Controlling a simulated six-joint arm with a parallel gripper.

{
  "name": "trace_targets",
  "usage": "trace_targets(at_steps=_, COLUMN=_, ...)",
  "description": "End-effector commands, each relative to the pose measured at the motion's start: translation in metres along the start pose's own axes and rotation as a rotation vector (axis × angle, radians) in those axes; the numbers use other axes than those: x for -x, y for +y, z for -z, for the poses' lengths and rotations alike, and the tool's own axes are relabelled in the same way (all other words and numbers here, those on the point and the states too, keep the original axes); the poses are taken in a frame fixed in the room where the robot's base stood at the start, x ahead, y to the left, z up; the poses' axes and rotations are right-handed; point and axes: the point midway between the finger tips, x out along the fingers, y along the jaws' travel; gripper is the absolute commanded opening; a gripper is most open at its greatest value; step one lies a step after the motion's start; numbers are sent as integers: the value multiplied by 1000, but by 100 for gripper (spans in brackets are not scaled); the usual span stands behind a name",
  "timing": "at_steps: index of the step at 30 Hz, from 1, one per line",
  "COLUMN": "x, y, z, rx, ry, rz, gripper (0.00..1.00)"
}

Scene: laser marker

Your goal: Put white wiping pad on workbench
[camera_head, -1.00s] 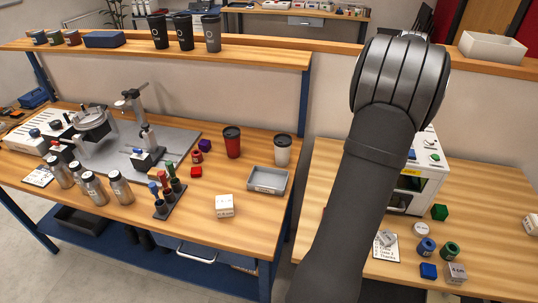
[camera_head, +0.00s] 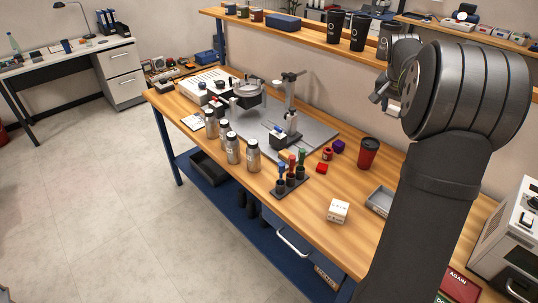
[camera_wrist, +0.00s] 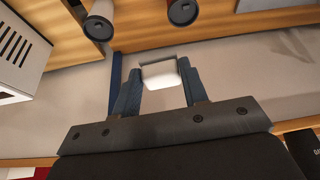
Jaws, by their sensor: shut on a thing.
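My gripper (camera_wrist: 160,85) is shut on a white block-like pad (camera_wrist: 160,73), held between its two blue fingers in the wrist view. In the head view my gripper (camera_head: 385,98) is raised above the back right of the workbench, near the shelf, and a small white bit of the pad (camera_head: 393,108) shows beneath it. The workbench (camera_head: 318,235) has a wooden top and blue frame. My arm covers its right end.
Bare wood lies along the front edge.

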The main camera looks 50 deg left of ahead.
Motion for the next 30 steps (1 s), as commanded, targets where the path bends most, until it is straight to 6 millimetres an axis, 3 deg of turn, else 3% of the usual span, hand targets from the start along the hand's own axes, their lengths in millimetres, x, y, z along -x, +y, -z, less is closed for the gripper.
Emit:
trace_targets(at_steps=1, x=5, y=-26, z=-12, rx=24, ry=0, rz=9, gripper=18)
trace_targets(at_steps=3, x=12, y=-55, z=-27, rx=47, ry=0, rz=18, gripper=18)
trace_targets(at_steps=8, x=29, y=-119, z=-66, rx=99, ry=1, rz=40, gripper=18)
trace_targets(at_steps=15, x=59, y=-203, z=-136, rx=177, ry=1, rz=73, gripper=18)
trace_targets(at_steps=21, x=83, y=-252, z=-191, rx=231, ry=2, rz=95, gripper=18)
trace_targets(at_steps=30, x=105, y=-289, z=-244, rx=278, ry=1, rz=115, gripper=18)
